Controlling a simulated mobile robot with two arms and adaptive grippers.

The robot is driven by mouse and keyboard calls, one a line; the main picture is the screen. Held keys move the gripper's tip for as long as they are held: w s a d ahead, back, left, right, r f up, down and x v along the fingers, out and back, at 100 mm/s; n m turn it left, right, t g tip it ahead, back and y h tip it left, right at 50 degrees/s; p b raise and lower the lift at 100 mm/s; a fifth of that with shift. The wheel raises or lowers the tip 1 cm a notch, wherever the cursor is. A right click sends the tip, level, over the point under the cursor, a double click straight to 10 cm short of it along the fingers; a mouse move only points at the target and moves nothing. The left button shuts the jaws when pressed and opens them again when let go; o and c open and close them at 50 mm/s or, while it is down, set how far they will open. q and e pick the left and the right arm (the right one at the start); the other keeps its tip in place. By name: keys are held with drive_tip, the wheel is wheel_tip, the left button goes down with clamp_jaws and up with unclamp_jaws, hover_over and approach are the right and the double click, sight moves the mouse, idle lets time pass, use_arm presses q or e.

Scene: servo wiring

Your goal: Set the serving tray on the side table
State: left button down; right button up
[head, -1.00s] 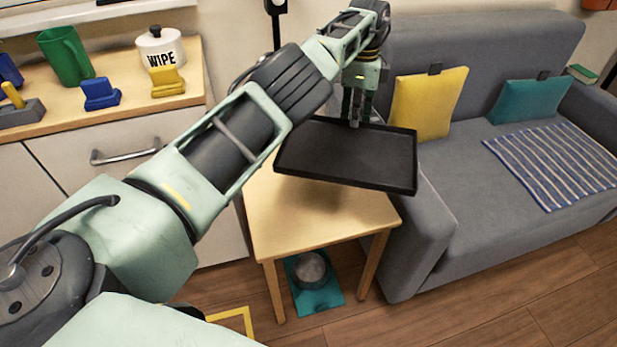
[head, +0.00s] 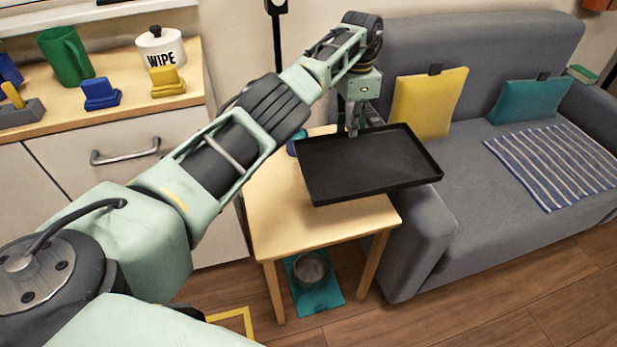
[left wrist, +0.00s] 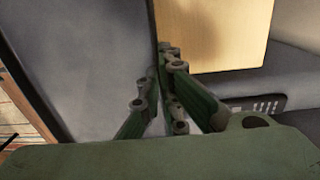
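The black serving tray (head: 365,165) is held out in the air over the side table (head: 270,215). It reaches past the table's right edge, over the sofa arm. My left gripper (head: 353,128) is shut on the tray's far rim. In the left wrist view the tray (left wrist: 85,60) fills the left side, with the fingers (left wrist: 165,75) at its edge. The pale wooden table top (left wrist: 215,35) lies beyond, with a shadow on it. The tray hides the table's back right part. My right gripper is not in view.
The grey sofa (head: 420,225) stands close on the right, a cabinet (head: 120,155) on the left. A bowl (head: 311,268) on a teal mat sits under the table.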

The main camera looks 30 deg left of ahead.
sight(323, 140)
use_arm(q)
drive_tip(key=shift+s+a+f+n, duration=0.25)
drive_tip(key=shift+f+n, duration=0.05)
drive_tip(key=s+a+f, duration=0.4)
drive_tip(key=s, duration=0.1)
drive_tip(key=shift+a, duration=0.3)
drive_tip(key=s+a+f, duration=0.2)
drive_tip(key=s, duration=0.1)
drive_tip(key=shift+a+f+b, duration=0.25)
drive_tip(key=shift+a+b, duration=0.15)
drive_tip(key=shift+s+f, duration=0.1)
drive_tip(key=shift+f, duration=0.25)
drive_tip(key=shift+f+b, duration=0.55)
drive_tip(key=shift+f, duration=1.1)
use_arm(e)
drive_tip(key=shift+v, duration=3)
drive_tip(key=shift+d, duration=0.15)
use_arm(q)
drive_tip(key=c, duration=2.5)
unclamp_jaws()
drive_tip(key=shift+f, duration=0.15)
drive_tip(key=o, duration=0.5)
